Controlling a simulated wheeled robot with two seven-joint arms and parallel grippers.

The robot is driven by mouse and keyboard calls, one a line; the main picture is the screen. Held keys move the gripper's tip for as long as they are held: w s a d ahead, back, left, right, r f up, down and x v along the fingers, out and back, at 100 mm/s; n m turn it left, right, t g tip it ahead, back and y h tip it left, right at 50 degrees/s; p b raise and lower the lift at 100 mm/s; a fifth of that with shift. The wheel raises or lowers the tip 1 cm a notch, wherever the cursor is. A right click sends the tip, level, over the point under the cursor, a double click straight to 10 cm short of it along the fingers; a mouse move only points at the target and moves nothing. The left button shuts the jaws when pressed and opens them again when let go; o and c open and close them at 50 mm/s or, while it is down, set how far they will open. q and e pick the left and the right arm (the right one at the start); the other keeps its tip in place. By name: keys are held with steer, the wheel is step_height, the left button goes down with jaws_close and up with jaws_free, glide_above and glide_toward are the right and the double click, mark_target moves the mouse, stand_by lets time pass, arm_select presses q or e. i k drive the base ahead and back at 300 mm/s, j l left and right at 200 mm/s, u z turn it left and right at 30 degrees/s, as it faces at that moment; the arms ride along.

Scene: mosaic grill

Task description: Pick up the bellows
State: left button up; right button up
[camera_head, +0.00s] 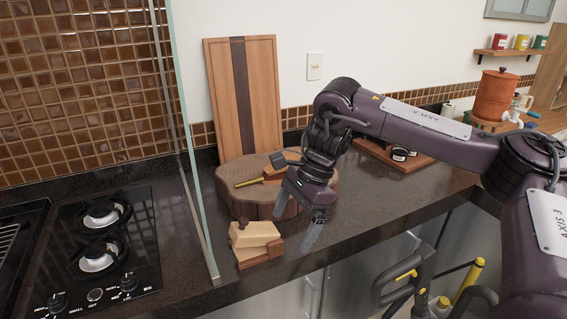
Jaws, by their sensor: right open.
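No object in the head view is plainly a bellows. A pale wooden piece with a dark round knob (256,235) sits on the counter, in front of the round wooden stump (235,204); I cannot tell for sure whether it is the bellows. My right gripper (293,233) points down just to the right of this piece, in front of the stump. Its two fingers are apart with nothing seen between them. The gripper and wrist hide part of the stump and of the things on it. My left gripper is not in view.
A tool with a yellow handle (249,182) lies on the stump. A striped cutting board (223,105) leans on the wall behind.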

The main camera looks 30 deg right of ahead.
mark_target(265, 180)
steer(key=i+l, duration=0.45)
steer(key=i, duration=0.15)
steer(key=i+l, duration=0.5)
steer(key=i, duration=0.05)
